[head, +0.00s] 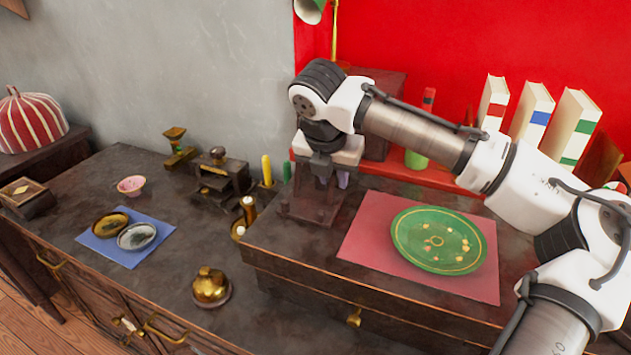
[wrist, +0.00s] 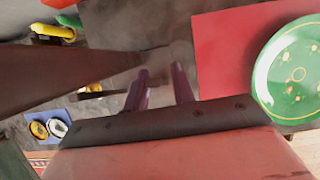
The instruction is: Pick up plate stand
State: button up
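The plate stand (head: 310,205) is a dark brown wooden frame, upright at the left end of the raised drawer chest, left of the red mat. My gripper (head: 333,178) points down at the stand's upper part. In the wrist view the two purplish fingers of my gripper (wrist: 162,88) are apart, with a gap between them. A long brown bar, which looks like part of the plate stand (wrist: 70,65), runs in from the left close to the fingers. Whether the fingers touch it, I cannot tell.
A green plate (head: 438,240) lies on the red mat (head: 375,225), right of the gripper. Slim bottles (head: 267,170) stand just left of the stand. A brass bell (head: 211,287) and a blue mat (head: 100,243) with small dishes are further left. Books (head: 535,110) stand behind my arm.

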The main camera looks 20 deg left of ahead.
grip_shut()
jog(key=shift+r, duration=0.1)
